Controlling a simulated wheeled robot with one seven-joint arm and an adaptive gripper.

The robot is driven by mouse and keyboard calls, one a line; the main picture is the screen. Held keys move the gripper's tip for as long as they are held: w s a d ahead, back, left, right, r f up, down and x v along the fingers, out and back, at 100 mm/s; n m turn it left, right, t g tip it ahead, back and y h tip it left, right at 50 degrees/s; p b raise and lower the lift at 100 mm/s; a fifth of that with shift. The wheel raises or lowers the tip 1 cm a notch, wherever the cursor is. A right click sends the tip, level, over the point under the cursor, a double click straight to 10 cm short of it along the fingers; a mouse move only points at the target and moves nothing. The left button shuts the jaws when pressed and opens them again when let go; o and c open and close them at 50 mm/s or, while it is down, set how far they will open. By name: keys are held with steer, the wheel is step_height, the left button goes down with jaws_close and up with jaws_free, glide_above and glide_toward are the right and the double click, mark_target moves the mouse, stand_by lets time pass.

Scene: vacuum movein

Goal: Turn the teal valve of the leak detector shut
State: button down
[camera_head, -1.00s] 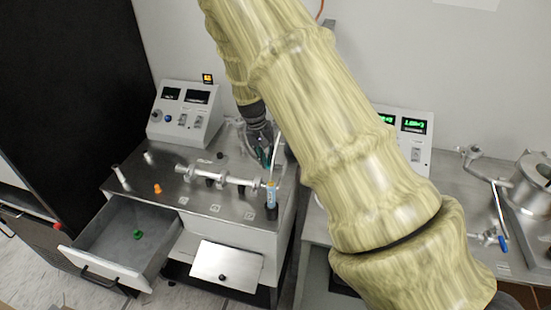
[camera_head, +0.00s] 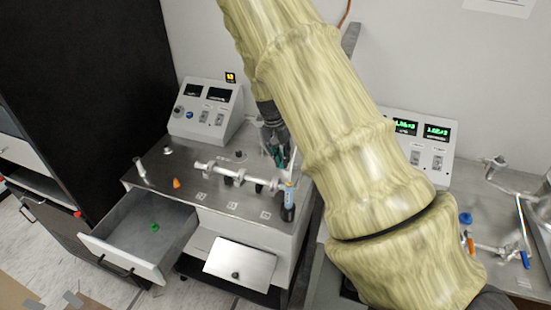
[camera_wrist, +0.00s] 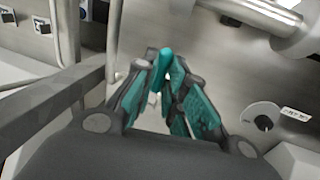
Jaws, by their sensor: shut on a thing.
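My gripper (camera_head: 277,150) is over the back right part of the steel bench top, partly hidden by my arm in the head view. In the wrist view my gripper (camera_wrist: 165,75) has its fingers, with teal pads, brought together at the tips. The rounded end of the teal valve handle (camera_wrist: 166,58) shows between the fingertips, and they are shut on it. The rest of the valve is hidden behind the fingers, so its turn angle cannot be told. The leak detector cannot be clearly told from the other equipment.
A horizontal metal pipe (camera_head: 236,176) lies just in front of my gripper. A control box (camera_head: 207,108) is at the back left. An open drawer (camera_head: 140,236) juts out below, holding a green piece (camera_head: 155,227).

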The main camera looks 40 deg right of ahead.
steer(key=shift+w+r, duration=0.15)
steer(key=c, duration=1.5)
jaws_free()
steer(key=r, duration=0.4)
steer(key=w+a+r, duration=0.1)
steer(key=r, duration=0.6)
steer(key=shift+w+a+r, duration=0.15)
steer(key=shift+w+r, duration=0.15)
steer(key=shift+w, duration=0.1)
